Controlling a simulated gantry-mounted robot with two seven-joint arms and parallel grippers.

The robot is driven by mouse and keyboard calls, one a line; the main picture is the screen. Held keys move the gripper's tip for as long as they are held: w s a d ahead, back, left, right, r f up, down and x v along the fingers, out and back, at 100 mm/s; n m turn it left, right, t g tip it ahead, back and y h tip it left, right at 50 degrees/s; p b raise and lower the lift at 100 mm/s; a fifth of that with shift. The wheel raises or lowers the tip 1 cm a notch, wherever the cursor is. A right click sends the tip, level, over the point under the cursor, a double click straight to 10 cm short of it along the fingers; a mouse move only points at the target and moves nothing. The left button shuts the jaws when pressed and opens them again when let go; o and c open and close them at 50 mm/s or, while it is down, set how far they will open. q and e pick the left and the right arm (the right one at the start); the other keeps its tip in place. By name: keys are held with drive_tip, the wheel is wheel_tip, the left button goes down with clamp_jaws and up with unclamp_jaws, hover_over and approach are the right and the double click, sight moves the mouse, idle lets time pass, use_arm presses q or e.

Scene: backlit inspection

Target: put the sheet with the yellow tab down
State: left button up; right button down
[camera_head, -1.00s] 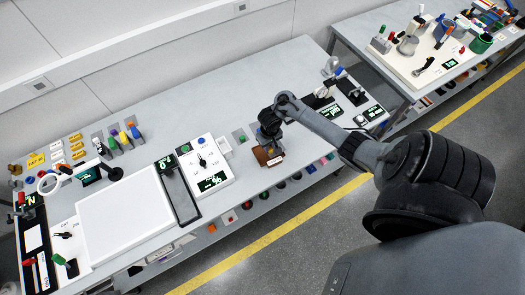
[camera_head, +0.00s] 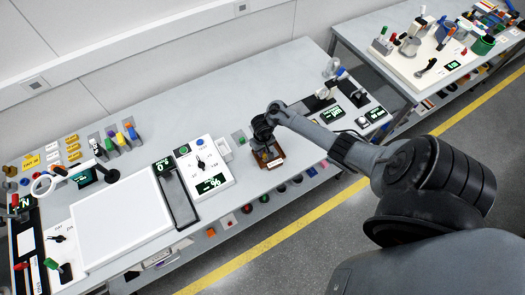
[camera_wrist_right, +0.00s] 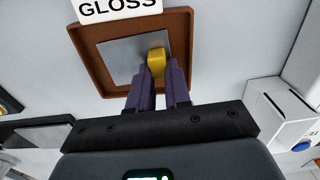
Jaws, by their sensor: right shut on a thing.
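The sheet is a thin grey square (camera_wrist_right: 122,55) with a yellow tab (camera_wrist_right: 156,63) on its edge. In the right wrist view my right gripper (camera_wrist_right: 158,84) is shut on the yellow tab. The sheet shows inside the outline of a brown tray (camera_wrist_right: 90,65) labelled GLOSS (camera_wrist_right: 118,8). I cannot tell whether it touches the tray's floor. In the head view my right gripper (camera_head: 268,152) is low over the same brown tray (camera_head: 278,163) near the bench's front edge. The sheet is too small to make out there. My left gripper is not in view.
A white dial panel (camera_head: 207,166) stands left of the tray, with a large white light panel (camera_head: 121,217) farther left. Dark devices with green displays (camera_head: 335,110) stand on the right. The bench top (camera_head: 240,90) behind is clear.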

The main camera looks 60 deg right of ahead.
drive_tip(key=shift+f, duration=0.1)
drive_tip(key=c, duration=1.1)
unclamp_jaws()
